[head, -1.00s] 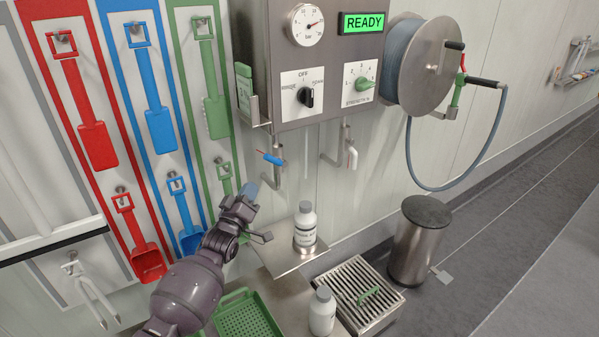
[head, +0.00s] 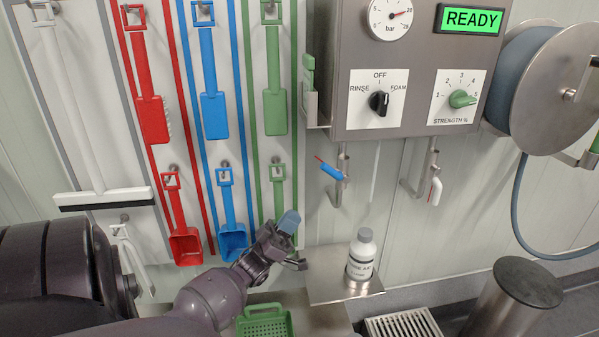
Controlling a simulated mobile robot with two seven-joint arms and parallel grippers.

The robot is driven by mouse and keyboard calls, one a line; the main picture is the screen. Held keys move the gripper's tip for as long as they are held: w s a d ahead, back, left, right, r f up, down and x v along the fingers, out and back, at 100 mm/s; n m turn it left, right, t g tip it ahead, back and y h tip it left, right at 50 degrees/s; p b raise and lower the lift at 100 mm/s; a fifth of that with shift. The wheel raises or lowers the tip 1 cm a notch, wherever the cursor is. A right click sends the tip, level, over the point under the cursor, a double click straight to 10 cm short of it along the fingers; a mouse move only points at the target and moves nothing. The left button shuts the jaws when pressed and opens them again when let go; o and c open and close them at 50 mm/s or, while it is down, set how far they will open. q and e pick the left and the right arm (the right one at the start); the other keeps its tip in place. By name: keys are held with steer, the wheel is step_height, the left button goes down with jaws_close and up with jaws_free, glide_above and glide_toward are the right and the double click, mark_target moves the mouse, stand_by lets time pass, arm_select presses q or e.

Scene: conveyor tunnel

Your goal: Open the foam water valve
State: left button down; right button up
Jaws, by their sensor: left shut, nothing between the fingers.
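A valve with a blue lever handle (head: 331,172) hangs on a pipe under the left part of the steel control box. A second valve with a white handle (head: 435,190) hangs under it further right. No label shows on either valve. The blue handle is tilted, its right end lower, with a thin red tip at its left. My left gripper (head: 289,222) is shut and empty, pointing up, below and left of the blue handle in the picture and apart from it. My right gripper is not in view.
A white bottle (head: 361,256) stands on a small steel shelf (head: 330,280). Hanging tools line the left wall. A hose reel (head: 555,90) is at right.

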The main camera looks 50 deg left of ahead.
mark_target(335, 173)
arm_select(q)
steer(key=x, duration=1.1)
steer(key=shift+w+r+p, duration=0.2)
steer(key=shift+w+p, duration=0.05)
steer(key=shift+p, duration=0.1)
steer(key=shift+d, duration=0.1)
